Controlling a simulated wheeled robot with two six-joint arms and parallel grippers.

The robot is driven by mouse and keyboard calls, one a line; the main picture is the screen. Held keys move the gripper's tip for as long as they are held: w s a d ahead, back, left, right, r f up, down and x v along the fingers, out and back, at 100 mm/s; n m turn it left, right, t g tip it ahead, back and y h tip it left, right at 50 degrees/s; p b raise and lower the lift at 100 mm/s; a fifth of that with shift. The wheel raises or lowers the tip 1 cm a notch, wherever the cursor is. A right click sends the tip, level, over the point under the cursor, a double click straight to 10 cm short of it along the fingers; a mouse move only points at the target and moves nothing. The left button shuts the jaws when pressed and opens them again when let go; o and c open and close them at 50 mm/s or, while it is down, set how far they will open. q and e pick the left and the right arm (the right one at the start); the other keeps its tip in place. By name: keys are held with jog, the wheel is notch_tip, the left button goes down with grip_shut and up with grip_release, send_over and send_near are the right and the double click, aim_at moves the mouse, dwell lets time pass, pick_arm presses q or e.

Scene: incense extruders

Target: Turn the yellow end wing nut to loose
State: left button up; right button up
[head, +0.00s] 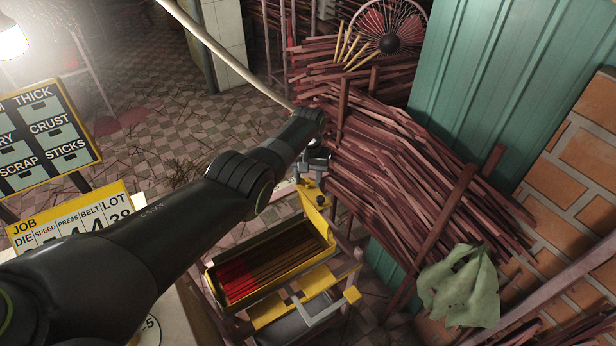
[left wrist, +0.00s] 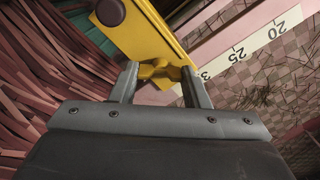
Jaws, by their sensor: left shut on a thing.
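The yellow wing nut (left wrist: 160,72) sits at the end of a yellow bracket (left wrist: 135,30) in the left wrist view. My left gripper (left wrist: 160,84) has one finger on each side of the nut and is shut on it. In the head view, my left gripper (head: 314,166) is small and partly hidden by its own wrist, at the top of the yellow bracket (head: 317,206). The nut itself is hard to make out in the head view. My right gripper is not in view.
A yellow-framed tray (head: 213,281) with red and brown sticks stands below the bracket. Stacks of reddish sticks (head: 400,170) lean to the right of my gripper. A green cloth (head: 460,288) hangs at lower right. A scale strip (left wrist: 245,48) lies beside the bracket.

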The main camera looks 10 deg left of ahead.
aim_at(308, 180)
pick_arm(q)
jog(key=shift+w+r+n, duration=0.1)
jog(key=shift+n, duration=1.2)
jog(key=o, duration=1)
notch_tip(308, 180, up, 5)
jog(key=p, duration=0.2)
jog(key=shift+r+p, duration=0.2)
jog(key=shift+p, duration=0.2)
notch_tip(308, 180, up, 12)
jog(key=shift+f+b, duration=0.1)
jog(key=shift+b, duration=0.5)
